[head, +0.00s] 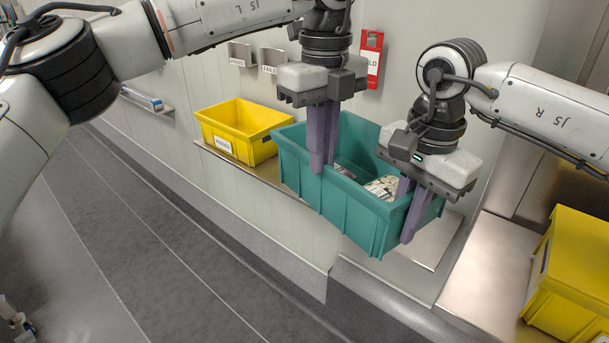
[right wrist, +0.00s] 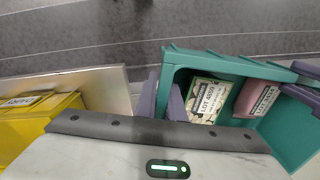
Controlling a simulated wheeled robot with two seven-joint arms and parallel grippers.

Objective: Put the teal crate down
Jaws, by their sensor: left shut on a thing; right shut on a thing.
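The teal crate (head: 348,212) is held between my two grippers in the head view, in front of the pale wall. My left gripper (head: 323,158) is shut on its near long wall, towards the left. My right gripper (head: 409,208) is shut on its right end wall; the right wrist view shows its fingers (right wrist: 165,97) on either side of the crate's rim (right wrist: 215,62). Inside lie a cream labelled pack (head: 384,187) and a pinkish labelled pack (right wrist: 257,99). The crate's underside is hidden, and I cannot tell whether it touches anything.
A yellow bin (head: 240,128) stands on a ledge at the left. Another yellow bin (head: 573,270) stands on a metal surface (head: 490,268) at the right. A pale shelf (head: 437,240) shows beside the crate's right end. Grey floor lies in front.

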